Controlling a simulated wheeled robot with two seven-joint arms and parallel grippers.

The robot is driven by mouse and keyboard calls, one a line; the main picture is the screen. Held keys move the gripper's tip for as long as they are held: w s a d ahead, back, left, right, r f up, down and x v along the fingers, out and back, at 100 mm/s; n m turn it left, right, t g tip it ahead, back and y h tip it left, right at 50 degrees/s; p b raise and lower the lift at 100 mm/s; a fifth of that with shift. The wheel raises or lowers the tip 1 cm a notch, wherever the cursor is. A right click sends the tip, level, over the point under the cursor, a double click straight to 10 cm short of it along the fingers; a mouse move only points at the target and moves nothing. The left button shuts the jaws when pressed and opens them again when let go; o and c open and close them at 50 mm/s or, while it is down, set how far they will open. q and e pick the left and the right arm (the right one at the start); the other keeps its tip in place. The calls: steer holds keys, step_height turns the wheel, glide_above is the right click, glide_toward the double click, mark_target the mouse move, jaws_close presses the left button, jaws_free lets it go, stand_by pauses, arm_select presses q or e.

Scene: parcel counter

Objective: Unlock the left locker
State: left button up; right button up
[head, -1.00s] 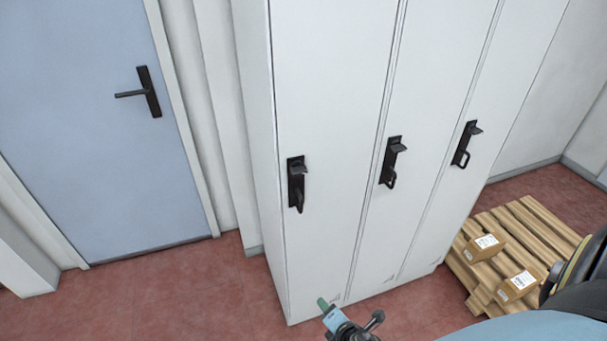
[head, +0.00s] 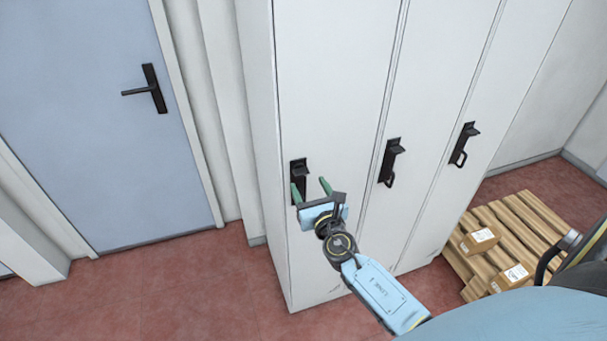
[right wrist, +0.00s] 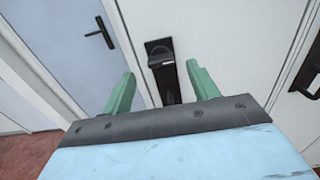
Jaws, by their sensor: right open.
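The left locker (head: 330,90) is a tall white door with a black latch plate (head: 298,168) on it. My right gripper (head: 310,188) is in front of that latch, its two green fingers open and empty. The lower part of the latch is hidden behind the gripper in the head view. In the right wrist view the latch (right wrist: 162,70) stands beyond and between the two open fingers (right wrist: 163,92), apart from both as far as I can tell. My left gripper is not in view.
Two more locker latches (head: 390,162) (head: 464,145) are to the right. A blue door (head: 90,120) with a black handle (head: 150,90) is at the left. A wooden pallet (head: 520,225) with two small boxes (head: 479,240) stands on the red floor at the right.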

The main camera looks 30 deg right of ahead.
mark_target(303, 175)
steer(key=shift+x, duration=2.65)
steer(key=c, duration=1)
